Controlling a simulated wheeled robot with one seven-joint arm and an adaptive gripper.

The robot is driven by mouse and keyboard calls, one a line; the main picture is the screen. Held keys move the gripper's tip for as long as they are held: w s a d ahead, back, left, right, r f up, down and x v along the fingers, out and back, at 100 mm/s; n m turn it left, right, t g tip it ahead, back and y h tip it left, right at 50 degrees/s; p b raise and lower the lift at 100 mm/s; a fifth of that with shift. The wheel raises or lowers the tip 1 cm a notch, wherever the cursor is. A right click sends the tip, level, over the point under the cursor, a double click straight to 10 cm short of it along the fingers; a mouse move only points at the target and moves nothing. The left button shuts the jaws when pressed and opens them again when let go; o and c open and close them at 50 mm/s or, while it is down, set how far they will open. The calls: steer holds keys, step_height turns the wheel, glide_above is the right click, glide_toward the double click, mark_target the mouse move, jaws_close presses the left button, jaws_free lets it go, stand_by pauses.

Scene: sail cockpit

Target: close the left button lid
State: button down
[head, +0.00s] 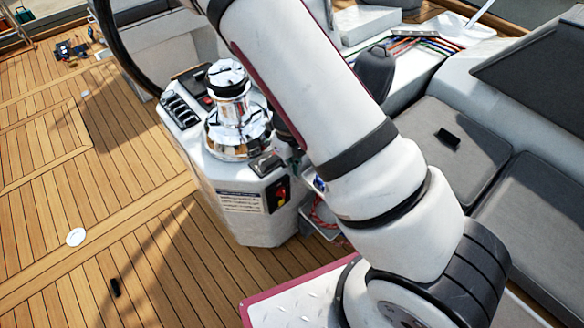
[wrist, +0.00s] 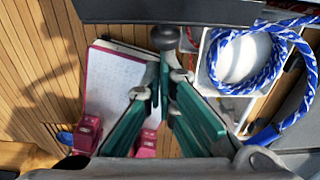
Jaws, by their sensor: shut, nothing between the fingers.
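A small dark grey lid (head: 266,165) sits on the top edge of the white winch pedestal (head: 232,185) in the head view. It looks like the left button lid, but I cannot tell how far it stands open. Any lid to its right is hidden behind my arm. My gripper (wrist: 164,88), with green fingers, is shut and empty in the wrist view. In the head view my arm mostly hides it, close to the right of the lid. A rounded dark grey piece (wrist: 165,38) lies just beyond the fingertips in the wrist view. I cannot tell whether they touch.
A chrome winch (head: 232,105) stands on the pedestal behind the lid. A red switch (head: 281,193) is on its front face. Blue rope (wrist: 292,85) lies at the right in the wrist view. Grey cushions (head: 450,145) are at the right. The wooden deck (head: 95,190) at left is mostly clear.

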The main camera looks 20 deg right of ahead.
steer(key=shift+w+a+r+g, duration=0.1)
steer(key=shift+w+r+g, duration=0.15)
steer(key=shift+g, duration=0.05)
steer(key=shift+w+a+r+g+h+b, duration=0.2)
steer(key=shift+w+r+g+b, duration=0.1)
steer(key=shift+w+r+g, duration=0.25)
steer(key=shift+w+a+r+g+h+b, duration=0.2)
steer(key=shift+w+r+g+b, duration=0.15)
steer(key=shift+w, duration=0.3)
steer(key=shift+w+a+r+b, duration=0.2)
steer(key=shift+w+r+b, duration=0.05)
steer(key=shift+w, duration=0.45)
steer(key=shift+w+a+r+b, duration=0.2)
steer(key=shift+w+b, duration=0.05)
steer(key=shift+w, duration=0.4)
steer(key=shift+w+a+r+b, duration=0.1)
steer(key=shift+w+a+b, duration=0.2)
steer(key=shift+w, duration=0.45)
steer(key=shift+w+a+b, duration=0.2)
steer(key=shift+w+b, duration=0.2)
steer(key=shift+w, duration=0.35)
steer(key=v, duration=1.2)
